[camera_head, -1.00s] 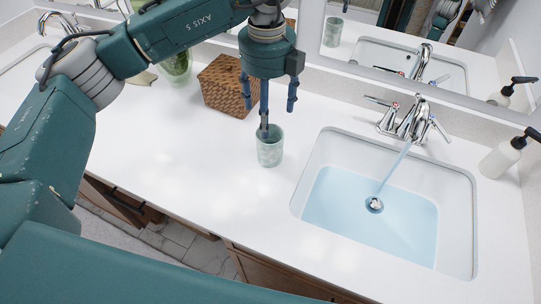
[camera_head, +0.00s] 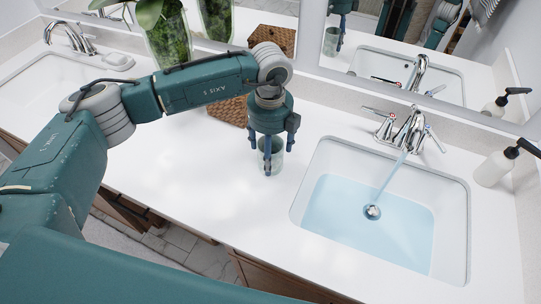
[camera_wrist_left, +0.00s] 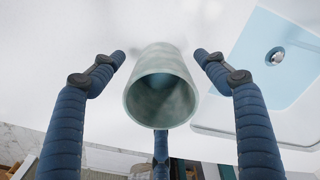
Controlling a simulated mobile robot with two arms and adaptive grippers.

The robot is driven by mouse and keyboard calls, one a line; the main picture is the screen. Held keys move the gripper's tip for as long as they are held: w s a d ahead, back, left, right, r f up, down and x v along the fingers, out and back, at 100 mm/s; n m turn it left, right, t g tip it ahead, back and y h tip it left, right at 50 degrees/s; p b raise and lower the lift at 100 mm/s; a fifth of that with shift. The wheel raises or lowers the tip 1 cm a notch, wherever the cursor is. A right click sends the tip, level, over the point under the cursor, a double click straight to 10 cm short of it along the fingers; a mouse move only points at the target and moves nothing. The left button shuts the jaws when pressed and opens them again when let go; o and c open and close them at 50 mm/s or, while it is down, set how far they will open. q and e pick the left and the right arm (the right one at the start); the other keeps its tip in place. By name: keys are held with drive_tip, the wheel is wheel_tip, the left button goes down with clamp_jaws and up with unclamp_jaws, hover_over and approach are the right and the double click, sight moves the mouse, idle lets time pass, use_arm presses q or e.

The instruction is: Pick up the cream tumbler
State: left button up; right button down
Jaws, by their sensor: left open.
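The tumbler (camera_head: 277,160) looks pale grey-green and marbled rather than cream. It stands upright on the white counter (camera_head: 205,200), left of the sink. My left gripper (camera_head: 270,150) is open and points down over it, with its fingers around the tumbler's sides. In the left wrist view the tumbler (camera_wrist_left: 158,65) shows its open, empty-looking mouth between the spread fingers. Gaps show on its left and right. Whether the third finger touches it I cannot tell. My right gripper is not in view.
The sink (camera_head: 462,215) holds blue water under a running faucet (camera_head: 408,130). A woven brown box (camera_head: 228,110) stands close behind my left arm. A plant vase (camera_head: 172,45) is further back. A soap dispenser (camera_head: 492,168) is at the right. The front counter is clear.

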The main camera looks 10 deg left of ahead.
use_arm(q)
drive_tip(key=shift+f, duration=0.15)
drive_tip(key=shift+c, duration=0.5)
drive_tip(key=c, duration=1.3)
drive_tip(key=shift+c, duration=0.2)
drive_tip(key=shift+r, duration=0.2)
